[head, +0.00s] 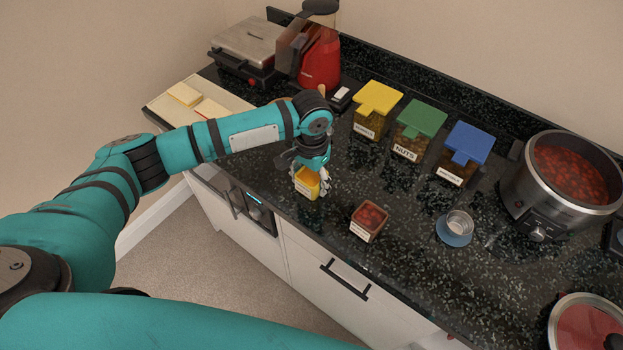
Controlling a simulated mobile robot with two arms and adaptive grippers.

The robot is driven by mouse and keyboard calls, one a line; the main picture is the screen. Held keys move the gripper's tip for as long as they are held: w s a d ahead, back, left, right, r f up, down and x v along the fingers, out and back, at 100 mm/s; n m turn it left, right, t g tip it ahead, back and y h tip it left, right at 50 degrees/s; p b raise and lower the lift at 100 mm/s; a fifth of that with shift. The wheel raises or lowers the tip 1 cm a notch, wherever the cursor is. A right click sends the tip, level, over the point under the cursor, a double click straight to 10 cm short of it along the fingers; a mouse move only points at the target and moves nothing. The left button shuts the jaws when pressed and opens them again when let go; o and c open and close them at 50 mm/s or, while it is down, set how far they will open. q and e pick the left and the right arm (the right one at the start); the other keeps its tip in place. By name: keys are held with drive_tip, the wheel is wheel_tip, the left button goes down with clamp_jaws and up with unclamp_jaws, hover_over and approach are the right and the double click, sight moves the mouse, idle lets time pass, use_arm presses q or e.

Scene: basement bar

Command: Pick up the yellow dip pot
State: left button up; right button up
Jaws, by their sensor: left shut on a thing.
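The yellow dip pot (306,183) is a small square yellow pot near the front edge of the dark counter, left of the middle of the head view. My left gripper (311,178) comes down over it from above and is shut on it. The gripper's fingers hide part of the pot. I cannot tell whether the pot touches the counter or hangs just above it. My right gripper is not in view.
A small pot of red contents (369,219) stands to the right. Beyond are yellow-, green- (421,117) and blue-lidded tubs, a metal cup on a blue saucer (453,238) and a large cooker (519,190). A board (233,103), sandwich press (245,50) and red appliance (320,62) stand at the back left.

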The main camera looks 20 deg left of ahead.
sight(312, 174)
use_arm(q)
drive_tip(key=shift+r, duration=0.15)
wheel_tip(312, 174, up, 3)
drive_tip(key=shift+r+b, duration=0.15)
drive_tip(key=shift+b, duration=0.55)
drive_tip(key=s+d, duration=0.2)
drive_tip(key=s, duration=0.2)
drive_tip(key=s+d+b, duration=0.1)
drive_tip(key=s+d, duration=0.2)
drive_tip(key=s, duration=0.1)
drive_tip(key=s+d+r+b, duration=0.1)
drive_tip(key=s+d, duration=0.1)
drive_tip(key=s, duration=0.2)
drive_tip(key=shift+s+d+r, duration=0.1)
drive_tip(key=shift+s+d, duration=0.15)
drive_tip(key=shift+d, duration=0.15)
drive_tip(key=shift+s+d+r, duration=0.1)
drive_tip(key=shift+s+d, duration=0.15)
drive_tip(key=shift+s, duration=0.3)
